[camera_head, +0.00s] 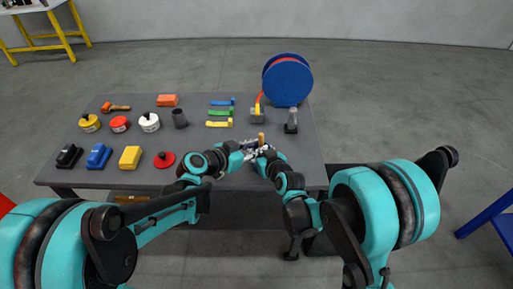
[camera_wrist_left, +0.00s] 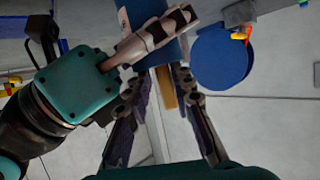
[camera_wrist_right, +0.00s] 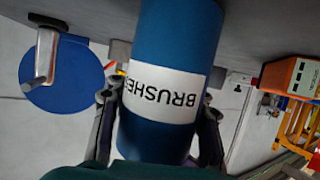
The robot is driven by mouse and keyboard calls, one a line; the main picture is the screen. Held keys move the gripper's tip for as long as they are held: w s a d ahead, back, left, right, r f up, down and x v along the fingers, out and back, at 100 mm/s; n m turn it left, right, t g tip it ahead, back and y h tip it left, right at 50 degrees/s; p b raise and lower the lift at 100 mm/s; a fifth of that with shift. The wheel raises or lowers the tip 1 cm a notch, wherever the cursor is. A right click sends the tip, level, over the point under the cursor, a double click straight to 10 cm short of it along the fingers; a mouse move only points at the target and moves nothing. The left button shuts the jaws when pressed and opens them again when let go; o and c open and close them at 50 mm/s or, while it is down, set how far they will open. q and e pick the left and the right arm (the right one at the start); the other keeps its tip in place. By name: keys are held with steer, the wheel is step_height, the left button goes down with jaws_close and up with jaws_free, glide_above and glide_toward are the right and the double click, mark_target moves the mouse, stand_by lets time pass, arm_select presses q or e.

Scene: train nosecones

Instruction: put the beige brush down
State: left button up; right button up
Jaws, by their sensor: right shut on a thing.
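The beige brush (camera_head: 261,138) shows upright between my two grippers, above the front of the table; it also shows in the left wrist view (camera_wrist_left: 168,90). My left gripper (camera_wrist_left: 163,82) has its fingers spread, with the brush in the gap and space beside it. My right gripper (camera_wrist_right: 158,105) is shut on a blue cylindrical container (camera_wrist_right: 178,35) with a white label reading BRUSHES. Part of this blue container (camera_wrist_left: 152,22) is also in the left wrist view, touching or very near the brush. I cannot tell whether the brush is inside it.
The grey table (camera_head: 205,160) has coloured blocks, round tins and tools on its left. A blue reel (camera_head: 287,80) stands at the back right. The front right of the table is clear.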

arm_select(q)
steer(key=v, duration=1.2)
steer(key=shift+r, duration=0.35)
arm_select(e)
steer(key=o, duration=1.5)
steer(key=shift+c, duration=0.2)
arm_select(q)
steer(key=s+a+f+n+g+y, duration=0.1)
steer(key=s+a+f+n+y, duration=0.2)
steer(key=s, duration=0.4)
steer(key=s+a+f+n+g+y, duration=0.1)
steer(key=s+a+f+n+y, duration=0.3)
steer(key=s+a+n+y, duration=0.2)
steer(key=shift+s+a, duration=0.5)
steer(key=shift+s, duration=0.5)
arm_select(e)
steer(key=s+d+r+m+g+h, duration=0.2)
steer(key=s+d, duration=0.7)
steer(key=s, duration=0.5)
steer(key=s+d+r+m+g+h, duration=0.2)
steer(key=s+d, duration=0.6)
steer(key=s, duration=0.5)
steer(key=shift+s+d+r+g+h, duration=0.4)
steer(key=shift+r+g+h, duration=0.1)
steer(key=shift+r+g, duration=0.15)
